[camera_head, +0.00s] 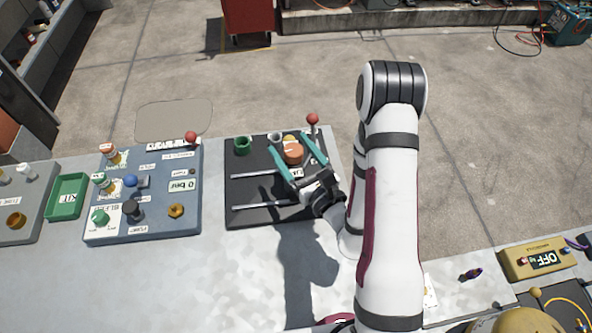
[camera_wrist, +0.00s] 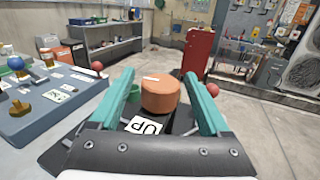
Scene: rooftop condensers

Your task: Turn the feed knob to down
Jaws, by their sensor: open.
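An orange round knob (camera_head: 293,154) stands on the dark panel (camera_head: 240,214) in the head view. It appears to be the feed knob; no label naming it is readable. In the wrist view the orange knob (camera_wrist: 160,96) sits between my fingers, with a small white mark on its top toward the far side. A white label reading UP (camera_wrist: 145,125) lies on its near side. My gripper (camera_head: 288,141) is open, one finger on each side of the knob. In the wrist view my gripper (camera_wrist: 160,74) shows gaps beside the knob; contact cannot be confirmed. Any DOWN label is hidden.
Close behind the knob are a green cup-like part (camera_head: 242,145), a grey one (camera_head: 274,138) and a red-ball lever (camera_head: 313,119). Two metal rails (camera_head: 258,175) cross the panel. A blue-grey panel (camera_head: 155,225) with knobs stands left.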

